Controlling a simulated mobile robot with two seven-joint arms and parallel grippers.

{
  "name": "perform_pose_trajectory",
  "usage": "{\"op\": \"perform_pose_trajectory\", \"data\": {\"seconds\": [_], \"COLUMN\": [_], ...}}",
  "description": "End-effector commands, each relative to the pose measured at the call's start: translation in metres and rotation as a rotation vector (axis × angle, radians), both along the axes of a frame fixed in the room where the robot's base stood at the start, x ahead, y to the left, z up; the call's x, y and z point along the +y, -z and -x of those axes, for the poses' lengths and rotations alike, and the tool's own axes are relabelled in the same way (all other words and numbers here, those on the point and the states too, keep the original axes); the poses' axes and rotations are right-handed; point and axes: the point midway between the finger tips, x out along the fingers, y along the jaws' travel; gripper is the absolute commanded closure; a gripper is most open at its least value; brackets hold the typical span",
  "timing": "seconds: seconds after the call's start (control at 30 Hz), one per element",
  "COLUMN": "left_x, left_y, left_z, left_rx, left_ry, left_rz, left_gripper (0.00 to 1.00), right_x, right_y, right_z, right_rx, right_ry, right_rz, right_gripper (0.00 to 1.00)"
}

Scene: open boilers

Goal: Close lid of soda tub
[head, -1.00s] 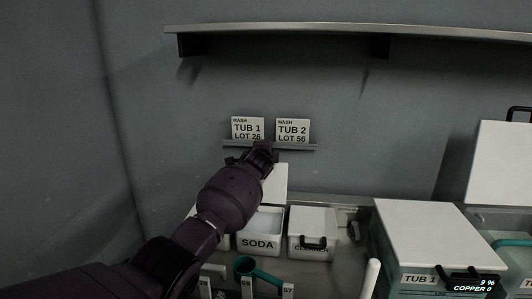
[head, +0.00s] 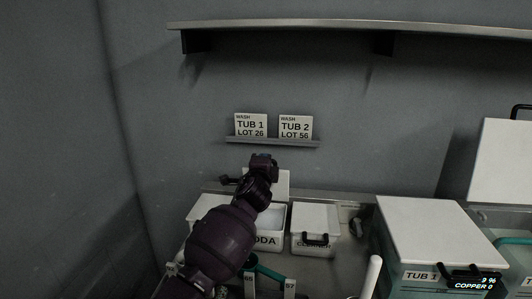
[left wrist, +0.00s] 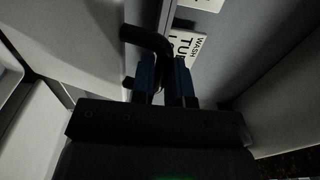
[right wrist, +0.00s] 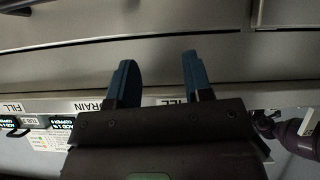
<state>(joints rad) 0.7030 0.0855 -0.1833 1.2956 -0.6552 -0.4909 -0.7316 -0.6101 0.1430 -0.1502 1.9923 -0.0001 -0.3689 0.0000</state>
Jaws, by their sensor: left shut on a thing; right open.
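The white soda tub (head: 268,242) stands on the counter, its label partly hidden by my left arm. Its white contents show at the open top. Its white lid (head: 281,184) stands raised behind the opening, partly covered by my left gripper (head: 260,164). In the left wrist view my left gripper (left wrist: 164,65) has its blue fingers closed on a dark bent lid handle (left wrist: 148,38). My right gripper (right wrist: 157,62) is open and empty in the right wrist view. It is outside the head view.
A closed white tub (head: 315,222) with a dark handle stands right of the soda tub. A larger lidded tub marked TUB 1 (head: 425,235) is farther right. A small ledge with tub cards (head: 272,141) is on the wall behind. Teal-handled tools (head: 262,271) stand in front.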

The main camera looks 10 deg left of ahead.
Motion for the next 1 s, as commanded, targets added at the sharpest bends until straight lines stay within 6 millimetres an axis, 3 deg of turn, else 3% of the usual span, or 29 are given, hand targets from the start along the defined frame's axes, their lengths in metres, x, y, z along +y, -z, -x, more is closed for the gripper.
{"op": "perform_pose_trajectory", "data": {"seconds": [0.3,0.77,0.8,0.93,1.0], "left_x": [0.000,0.000,0.000,0.000,0.000], "left_y": [0.011,0.015,0.015,0.014,0.013], "left_z": [0.017,0.019,0.019,0.019,0.019], "left_rx": [0.008,0.012,0.012,0.010,0.009], "left_ry": [0.000,-0.001,-0.001,-0.001,-0.001], "left_rz": [0.009,0.008,0.008,0.006,0.005], "left_gripper": [1.00,1.00,0.82,0.62,0.59], "right_x": [0.000,0.000,0.000,0.000,0.000], "right_y": [-0.009,-0.006,-0.007,-0.006,-0.006], "right_z": [-0.004,-0.004,-0.004,-0.001,-0.001], "right_rx": [-0.007,-0.003,-0.003,0.000,0.001], "right_ry": [-0.002,-0.002,-0.002,-0.001,0.001], "right_rz": [0.000,0.000,0.000,-0.001,-0.001], "right_gripper": [0.54,0.54,0.54,0.54,0.54]}}
